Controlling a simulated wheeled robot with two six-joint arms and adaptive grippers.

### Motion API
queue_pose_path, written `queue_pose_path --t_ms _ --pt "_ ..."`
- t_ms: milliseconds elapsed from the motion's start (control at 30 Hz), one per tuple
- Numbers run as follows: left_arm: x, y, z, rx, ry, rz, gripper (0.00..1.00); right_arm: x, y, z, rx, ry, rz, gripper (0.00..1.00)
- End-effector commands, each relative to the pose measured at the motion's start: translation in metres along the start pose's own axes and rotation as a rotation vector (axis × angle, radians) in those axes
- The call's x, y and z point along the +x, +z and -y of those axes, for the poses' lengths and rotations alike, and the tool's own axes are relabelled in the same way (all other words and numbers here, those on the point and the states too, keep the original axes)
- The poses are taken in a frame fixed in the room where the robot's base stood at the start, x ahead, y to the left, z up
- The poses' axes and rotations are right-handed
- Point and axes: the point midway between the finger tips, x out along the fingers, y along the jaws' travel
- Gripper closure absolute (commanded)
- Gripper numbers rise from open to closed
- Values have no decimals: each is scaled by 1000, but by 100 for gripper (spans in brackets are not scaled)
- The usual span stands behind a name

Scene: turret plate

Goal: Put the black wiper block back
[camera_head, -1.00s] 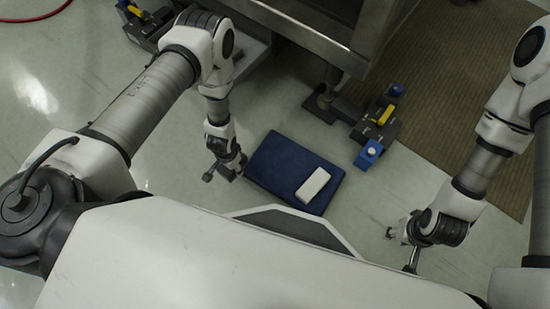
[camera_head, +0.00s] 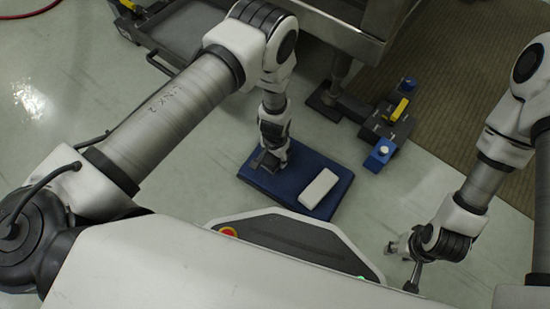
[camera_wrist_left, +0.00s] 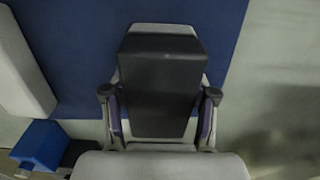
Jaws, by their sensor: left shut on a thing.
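The black wiper block (camera_wrist_left: 160,85) is between the two fingers of my left gripper (camera_wrist_left: 160,112) in the left wrist view, which is shut on it. In the head view my left gripper (camera_head: 270,163) points down over the left part of the blue mat (camera_head: 312,162). The mat also fills much of the left wrist view (camera_wrist_left: 80,60) behind the block. I cannot tell whether the block touches the mat. A white block (camera_head: 320,188) lies on the mat to the right of the gripper. My right gripper (camera_head: 402,250) hangs over the floor at lower right, its fingers unclear.
A dark fixture with a yellow handle (camera_head: 400,109) and a blue block (camera_head: 380,154) stands right of the mat, beside a metal table leg (camera_head: 340,72). A brown ribbed mat (camera_head: 455,85) lies further right. The floor between the blue mat and my right gripper is clear.

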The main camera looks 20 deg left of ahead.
Motion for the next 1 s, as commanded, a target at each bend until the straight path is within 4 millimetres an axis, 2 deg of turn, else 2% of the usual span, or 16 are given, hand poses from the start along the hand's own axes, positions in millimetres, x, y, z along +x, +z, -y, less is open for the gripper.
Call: queue_pose_path --t_ms 200,233,300,667,867,1000 --pt "4 0 0 0 0 0 80 4 0 0 0 0 0 60" --pt "3 0 0 0 0 0 35 2 0 0 1 0 0 60" --pt "2 0 0 0 0 0 17 2 0 0 1 0 0 60" --pt "-2 0 0 0 0 0 17 -2 0 0 0 0 0 60" --pt "-31 0 0 1 0 -1 17 -30 1 1 -4 -1 3 60" --pt "-65 0 0 1 0 -1 17 -63 2 1 -7 -1 5 60"
